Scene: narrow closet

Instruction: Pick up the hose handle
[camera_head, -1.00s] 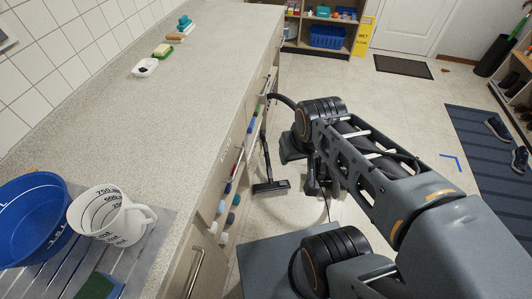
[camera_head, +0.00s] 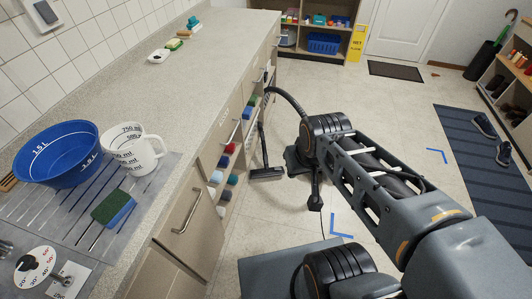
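A black ribbed hose (camera_head: 289,96) arches from beside the counter front to behind my arm's dark joint. A thin dark upright tube (camera_head: 263,143) runs down to a flat black floor nozzle (camera_head: 267,173) on the tiles. The hose handle seems to be at the upper left end of the hose, close to the drawers, but it is too small to make out clearly. What looks like my gripper (camera_head: 315,201) is a dark shape below my arm, pointing down, right of the nozzle. Its fingers are not clear, and my arm hides part of the hose.
The counter (camera_head: 205,75) runs along the left, with a blue basin (camera_head: 58,160), a measuring jug (camera_head: 133,150) and a sponge (camera_head: 113,208). Door handles (camera_head: 187,212) and an open rack of coloured items (camera_head: 224,175) line its front.

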